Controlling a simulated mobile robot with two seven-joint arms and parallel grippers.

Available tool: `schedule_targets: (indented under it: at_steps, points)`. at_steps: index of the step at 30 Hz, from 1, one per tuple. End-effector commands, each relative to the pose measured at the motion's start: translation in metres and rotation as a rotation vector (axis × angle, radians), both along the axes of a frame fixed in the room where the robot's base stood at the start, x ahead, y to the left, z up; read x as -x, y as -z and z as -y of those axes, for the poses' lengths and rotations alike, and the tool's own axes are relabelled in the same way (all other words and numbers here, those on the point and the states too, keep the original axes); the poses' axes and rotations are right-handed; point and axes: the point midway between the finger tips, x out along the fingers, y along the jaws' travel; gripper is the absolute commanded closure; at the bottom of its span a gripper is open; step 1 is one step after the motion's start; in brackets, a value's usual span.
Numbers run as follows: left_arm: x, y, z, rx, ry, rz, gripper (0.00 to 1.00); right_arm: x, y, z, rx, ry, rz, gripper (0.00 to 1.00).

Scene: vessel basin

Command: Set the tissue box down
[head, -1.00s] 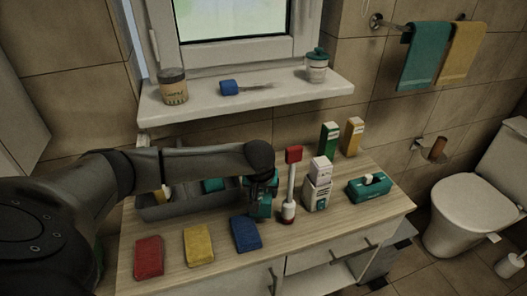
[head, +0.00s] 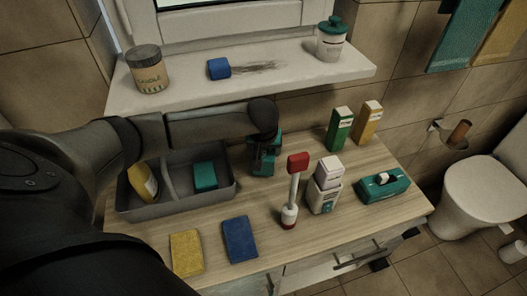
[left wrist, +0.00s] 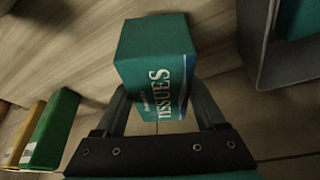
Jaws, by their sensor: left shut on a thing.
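My left gripper (head: 264,158) is over the counter (head: 330,230), just right of the grey tray. It is shut on a teal tissue box (left wrist: 152,62), whose side reads "TISSUES" in the left wrist view. The two fingers grip the box from either side, and wood surface shows beyond it. In the head view the box is hard to separate from the teal gripper parts. I cannot tell whether its base touches the counter. My right gripper is not in view.
The grey tray (head: 180,208) holds a yellow bottle (head: 142,182) and a teal item (head: 204,176). Sponges (head: 240,238) lie in front.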

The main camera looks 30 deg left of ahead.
Motion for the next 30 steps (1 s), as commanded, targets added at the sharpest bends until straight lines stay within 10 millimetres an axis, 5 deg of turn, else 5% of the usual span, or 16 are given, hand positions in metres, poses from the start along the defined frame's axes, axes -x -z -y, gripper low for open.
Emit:
schedule_targets:
  at_steps: [4, 16, 17, 24, 30]
  points:
    - [0.002, 0.023, 0.008, 0.002, 0.01, 0.0, 0.86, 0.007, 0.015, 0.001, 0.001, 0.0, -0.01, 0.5]
    - [0.001, 0.026, 0.008, -0.001, 0.012, 0.002, 0.86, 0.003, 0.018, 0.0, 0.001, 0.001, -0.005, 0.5]
    - [0.002, 0.025, 0.008, 0.0, 0.012, 0.001, 0.25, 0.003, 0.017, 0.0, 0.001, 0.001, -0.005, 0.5]
    - [0.002, 0.024, 0.008, 0.0, 0.012, 0.001, 0.0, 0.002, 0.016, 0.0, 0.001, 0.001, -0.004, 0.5]
    - [0.002, 0.024, 0.008, 0.0, 0.012, 0.001, 0.0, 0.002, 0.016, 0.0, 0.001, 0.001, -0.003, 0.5]
